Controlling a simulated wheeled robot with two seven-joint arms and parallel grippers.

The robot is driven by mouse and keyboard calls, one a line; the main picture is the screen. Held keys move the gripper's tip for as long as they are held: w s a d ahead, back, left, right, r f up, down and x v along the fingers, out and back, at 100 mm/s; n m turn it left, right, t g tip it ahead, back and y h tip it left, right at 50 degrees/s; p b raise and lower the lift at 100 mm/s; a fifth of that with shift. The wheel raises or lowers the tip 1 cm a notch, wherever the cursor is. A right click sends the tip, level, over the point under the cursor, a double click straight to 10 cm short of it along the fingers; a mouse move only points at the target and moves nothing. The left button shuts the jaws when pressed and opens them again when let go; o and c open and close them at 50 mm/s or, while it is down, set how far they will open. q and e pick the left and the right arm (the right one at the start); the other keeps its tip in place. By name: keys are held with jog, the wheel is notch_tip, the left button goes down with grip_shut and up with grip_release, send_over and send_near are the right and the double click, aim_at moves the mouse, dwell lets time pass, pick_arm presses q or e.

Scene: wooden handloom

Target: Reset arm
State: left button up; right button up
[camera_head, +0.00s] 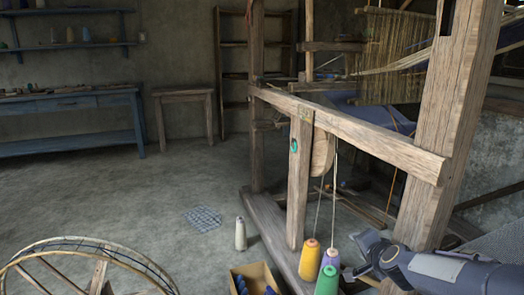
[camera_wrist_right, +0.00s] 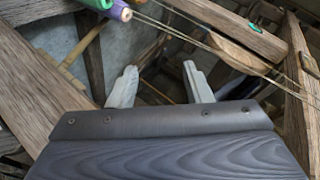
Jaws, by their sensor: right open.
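My right arm enters the head view at the lower right, and its gripper (camera_head: 358,268) is close to the yarn cones, partly hidden by the wrist. In the right wrist view the two pale fingers of the right gripper (camera_wrist_right: 161,85) stand apart with nothing between them. The wooden loom (camera_head: 360,134) fills the right of the head view. The green cone (camera_wrist_right: 121,11) also shows at the top of the wrist view. My left gripper is out of view.
A pale cone (camera_head: 240,234) stands on the floor near a patterned cloth (camera_head: 203,218). A wooden box (camera_head: 256,278) holds dark blue items. A spoked wheel (camera_head: 110,250) is at the lower left. A blue bench (camera_head: 70,120) and small table (camera_head: 184,92) stand behind.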

jog(key=s+a+r+n+g+y, duration=0.1)
jog(key=s+a+r+n+y, duration=0.15)
jog(key=s, duration=0.55)
jog(key=s+a+r+n+g+y, duration=0.1)
jog(key=s+a+r+n, duration=0.15)
jog(key=s, duration=0.55)
jog(key=s+a+f+n+g, duration=0.1)
jog(key=s+f+n+g, duration=0.15)
jog(key=s, duration=0.75)
jog(key=s+f+n+g, duration=0.2)
jog(key=s+f+n, duration=0.2)
jog(key=s, duration=0.7)
notch_tip(320, 180, up, 40)
jog(key=p, duration=4)
jog(key=shift+w+m, duration=0.2)
jog(key=shift+m, duration=0.25)
jog(key=shift+a+r, duration=0.1)
